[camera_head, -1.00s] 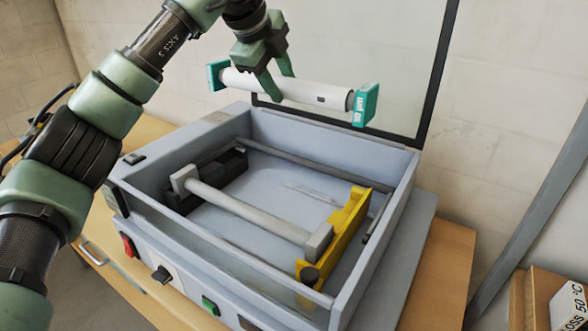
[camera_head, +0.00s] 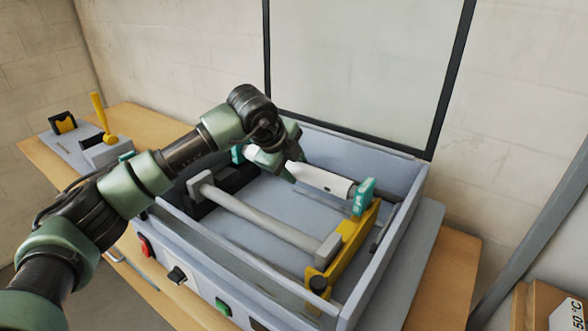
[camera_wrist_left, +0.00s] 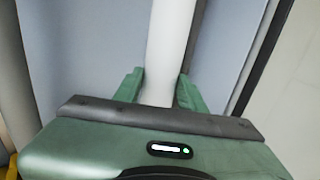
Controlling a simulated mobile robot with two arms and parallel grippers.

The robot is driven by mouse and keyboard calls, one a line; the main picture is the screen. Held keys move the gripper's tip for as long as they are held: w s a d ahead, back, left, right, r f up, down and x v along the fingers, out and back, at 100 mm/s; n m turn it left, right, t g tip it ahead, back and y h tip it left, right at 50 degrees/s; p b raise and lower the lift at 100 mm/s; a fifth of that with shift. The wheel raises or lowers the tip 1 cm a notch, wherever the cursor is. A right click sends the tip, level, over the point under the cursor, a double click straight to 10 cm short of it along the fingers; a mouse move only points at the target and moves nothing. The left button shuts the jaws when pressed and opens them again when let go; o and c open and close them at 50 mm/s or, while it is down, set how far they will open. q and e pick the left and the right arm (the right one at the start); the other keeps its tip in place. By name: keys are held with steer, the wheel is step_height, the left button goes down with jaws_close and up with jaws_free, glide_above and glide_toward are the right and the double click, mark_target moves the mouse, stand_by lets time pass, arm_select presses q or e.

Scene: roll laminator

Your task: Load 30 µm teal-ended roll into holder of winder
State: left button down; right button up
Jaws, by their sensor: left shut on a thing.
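The white roll with teal ends (camera_head: 320,180) is inside the walls of the winder (camera_head: 420,190), toward its back. Its right teal end (camera_head: 363,196) is at the far part of the yellow bracket (camera_head: 350,243); I cannot tell whether it is seated. Its left teal end (camera_head: 237,154) is near the dark bracket at left, partly behind my arm. My left gripper (camera_head: 292,168) is shut on the roll's middle. In the left wrist view the white roll (camera_wrist_left: 170,50) runs between the two green fingers (camera_wrist_left: 160,92). My right gripper is not in view.
A grey roller (camera_head: 255,220) with square ends lies across the front of the winder. The clear lid (camera_head: 365,60) stands open behind. A yellow-handled tool (camera_head: 103,118) stands on a grey block at left. Boxes (camera_head: 545,305) are at lower right.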

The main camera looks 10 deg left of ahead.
arm_select(q)
steer(key=shift+f, duration=0.75)
steer(key=shift+f+b, duration=0.65)
steer(key=shift+b, duration=0.1)
steer(key=c, duration=0.8)
jaws_free()
steer(key=shift+c, duration=0.2)
steer(key=shift+r, duration=0.1)
